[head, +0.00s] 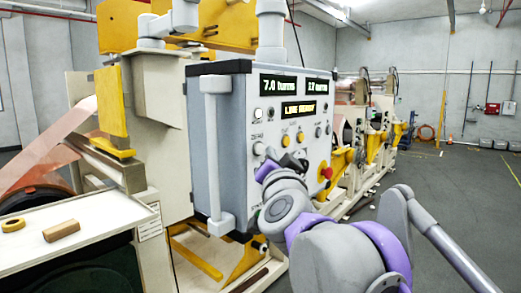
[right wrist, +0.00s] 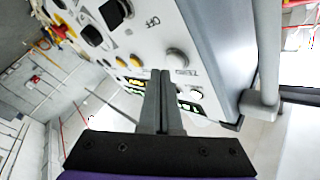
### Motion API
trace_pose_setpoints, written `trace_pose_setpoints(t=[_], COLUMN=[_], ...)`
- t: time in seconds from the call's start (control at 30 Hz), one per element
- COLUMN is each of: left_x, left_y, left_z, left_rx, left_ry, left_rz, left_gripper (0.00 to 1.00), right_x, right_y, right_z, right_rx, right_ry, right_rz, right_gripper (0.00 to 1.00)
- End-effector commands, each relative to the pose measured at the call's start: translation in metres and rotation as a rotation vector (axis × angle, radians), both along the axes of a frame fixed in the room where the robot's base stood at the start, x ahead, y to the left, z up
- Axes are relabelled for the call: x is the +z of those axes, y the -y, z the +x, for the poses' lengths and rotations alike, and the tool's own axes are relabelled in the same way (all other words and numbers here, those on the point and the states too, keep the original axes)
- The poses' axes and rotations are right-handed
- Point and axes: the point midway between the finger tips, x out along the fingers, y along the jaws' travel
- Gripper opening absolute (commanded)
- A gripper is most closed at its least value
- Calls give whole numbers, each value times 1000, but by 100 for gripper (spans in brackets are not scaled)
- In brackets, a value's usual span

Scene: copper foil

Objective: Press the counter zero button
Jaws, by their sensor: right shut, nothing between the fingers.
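A control box (head: 225,110) with a pale front panel stands ahead. A round grey-white button (head: 259,149) sits at the panel's left side, under a small label; in the right wrist view a like button (right wrist: 177,58) has "ZERO" lettering beside it. My right gripper (head: 291,160) is in front of the panel, just right of and slightly below that button. In the right wrist view its fingers (right wrist: 163,76) are shut and empty, with tips just beside the button; I cannot tell whether they touch the panel. My left gripper is not in view.
Yellow buttons (head: 285,140) and a red emergency knob (head: 326,172) are nearby. A vertical handle (head: 216,150) runs along the box's left. A bench (head: 90,225) is at left; floor (head: 450,180) is clear right.

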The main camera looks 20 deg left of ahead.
Motion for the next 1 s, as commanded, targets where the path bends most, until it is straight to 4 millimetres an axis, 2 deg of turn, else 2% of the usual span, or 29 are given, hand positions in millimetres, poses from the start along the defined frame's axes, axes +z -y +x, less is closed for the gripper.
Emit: trace_pose_setpoints(t=[0.3, 1.0], left_x=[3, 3], left_y=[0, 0], left_z=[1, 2], left_rx=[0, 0], left_ry=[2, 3], left_rz=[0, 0], left_gripper=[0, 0], right_x=[0, 0], right_y=[-8, -12], right_z=[3, 4], right_rx=[1, 0], right_ry=[1, 0], right_rz=[-1, 1], right_gripper=[0, 0])
